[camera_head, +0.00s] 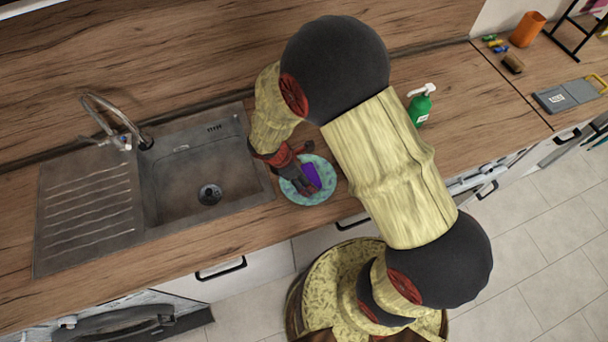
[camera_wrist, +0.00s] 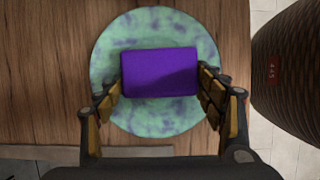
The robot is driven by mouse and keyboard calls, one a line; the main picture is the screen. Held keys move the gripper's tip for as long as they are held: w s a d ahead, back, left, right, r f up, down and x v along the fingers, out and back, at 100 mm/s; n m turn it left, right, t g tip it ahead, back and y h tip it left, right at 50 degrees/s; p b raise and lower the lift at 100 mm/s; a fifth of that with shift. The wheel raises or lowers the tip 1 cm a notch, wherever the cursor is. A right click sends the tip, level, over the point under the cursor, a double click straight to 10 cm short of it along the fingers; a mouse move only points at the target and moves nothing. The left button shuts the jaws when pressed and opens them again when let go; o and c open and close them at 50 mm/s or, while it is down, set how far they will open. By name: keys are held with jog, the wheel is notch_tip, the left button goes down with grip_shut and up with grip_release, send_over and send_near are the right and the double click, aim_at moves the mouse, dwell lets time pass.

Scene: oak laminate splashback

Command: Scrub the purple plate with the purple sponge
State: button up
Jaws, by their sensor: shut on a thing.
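The purple sponge (camera_wrist: 160,72) is a rectangular block between the two fingers of my gripper (camera_wrist: 160,92), which is shut on it. The sponge also shows in the head view (camera_head: 311,176), over the plate. The plate (camera_wrist: 155,118) is round and mottled teal-green with purple patches, and it lies flat on the wooden counter. In the head view the plate (camera_head: 322,192) sits just right of the sink, partly hidden by my gripper (camera_head: 303,177). The sponge lies over the plate's middle; I cannot tell whether it touches the surface.
A steel sink (camera_head: 205,187) with a faucet (camera_head: 112,118) and ribbed drainboard (camera_head: 90,215) is to the left. A green bottle (camera_head: 419,106) stands behind my arm. An orange cup (camera_head: 527,29), a brown block (camera_head: 513,64) and a grey board (camera_head: 566,97) are at far right. The counter's front edge is near the plate.

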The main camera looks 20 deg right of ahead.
jog(key=shift+w, duration=0.3)
jog(key=shift+r, duration=0.15)
notch_tip(320, 180, up, 6)
jog(key=p, duration=0.5)
jog(key=shift+r+p, duration=0.1)
jog(key=shift+p, duration=0.25)
jog(key=shift+f, duration=0.2)
jog(key=shift+f+b, duration=1.9)
jog(key=shift+f, duration=0.5)
jog(key=shift+f+b, duration=0.55)
jog(key=shift+f, duration=0.25)
jog(key=shift+a, duration=0.25)
jog(key=shift+a, duration=0.35)
